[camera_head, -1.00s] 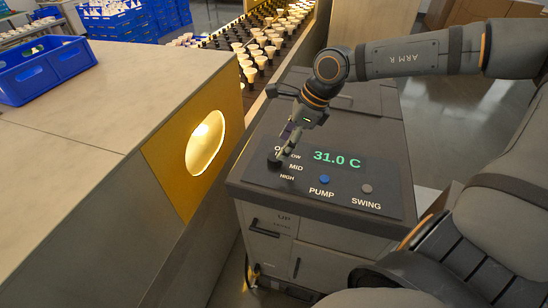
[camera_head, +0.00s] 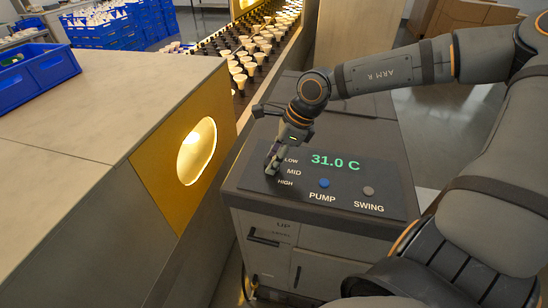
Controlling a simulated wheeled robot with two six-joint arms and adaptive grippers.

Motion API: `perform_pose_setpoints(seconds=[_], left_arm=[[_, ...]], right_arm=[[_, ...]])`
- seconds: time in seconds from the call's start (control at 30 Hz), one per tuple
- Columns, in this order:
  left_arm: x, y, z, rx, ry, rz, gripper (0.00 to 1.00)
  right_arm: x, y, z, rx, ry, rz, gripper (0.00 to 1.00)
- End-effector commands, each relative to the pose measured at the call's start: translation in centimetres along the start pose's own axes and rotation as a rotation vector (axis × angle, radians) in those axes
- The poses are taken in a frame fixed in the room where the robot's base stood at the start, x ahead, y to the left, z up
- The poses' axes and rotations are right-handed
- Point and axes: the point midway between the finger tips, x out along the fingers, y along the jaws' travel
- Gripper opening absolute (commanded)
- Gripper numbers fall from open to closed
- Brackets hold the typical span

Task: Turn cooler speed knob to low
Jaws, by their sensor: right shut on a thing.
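The cooler (camera_head: 306,225) stands right of the counter, with a dark sloped control panel (camera_head: 335,187) on top. Its speed knob (camera_head: 270,170) is a small dark knob at the panel's left end, mostly hidden by my fingers. LOW, MID and HIGH labels (camera_head: 291,171) show to its right; the OFF label is covered. The knob's pointing direction cannot be made out. My right gripper (camera_head: 272,164) reaches down from above and is shut on the knob. My left gripper is out of view.
The panel also has a green 31.0 C display (camera_head: 335,162), a blue PUMP button (camera_head: 324,183) and a grey SWING button (camera_head: 368,191). A counter with a yellow panel (camera_head: 170,165) stands close on the left, bearing a blue crate (camera_head: 40,75). Bulbs line a rack (camera_head: 250,65) behind.

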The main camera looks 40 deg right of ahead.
Motion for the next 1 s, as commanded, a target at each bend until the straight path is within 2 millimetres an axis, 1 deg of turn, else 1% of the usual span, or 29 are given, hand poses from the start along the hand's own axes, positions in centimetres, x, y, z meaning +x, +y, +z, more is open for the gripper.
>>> perform_pose_setpoints(seconds=[0.17, 0.27, 0.47, 0.7, 0.8, 1.0], left_arm=[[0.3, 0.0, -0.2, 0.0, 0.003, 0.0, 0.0], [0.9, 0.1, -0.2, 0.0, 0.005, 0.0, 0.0], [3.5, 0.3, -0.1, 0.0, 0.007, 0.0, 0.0], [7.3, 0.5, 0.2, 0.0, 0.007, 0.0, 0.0], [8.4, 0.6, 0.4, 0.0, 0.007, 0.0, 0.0], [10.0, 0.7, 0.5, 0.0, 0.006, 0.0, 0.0]], right_arm=[[0.1, 0.0, 0.0, 0.006, -0.001, -0.003, 0.07], [0.3, 0.0, -0.1, 0.025, -0.002, -0.011, 0.07], [0.6, 0.0, -0.2, 0.115, -0.003, -0.052, 0.07], [0.7, 0.1, -0.2, 0.296, 0.0, -0.132, 0.07], [0.5, 0.1, -0.2, 0.375, 0.001, -0.165, 0.07], [0.3, 0.2, -0.1, 0.52, 0.001, -0.223, 0.07]])
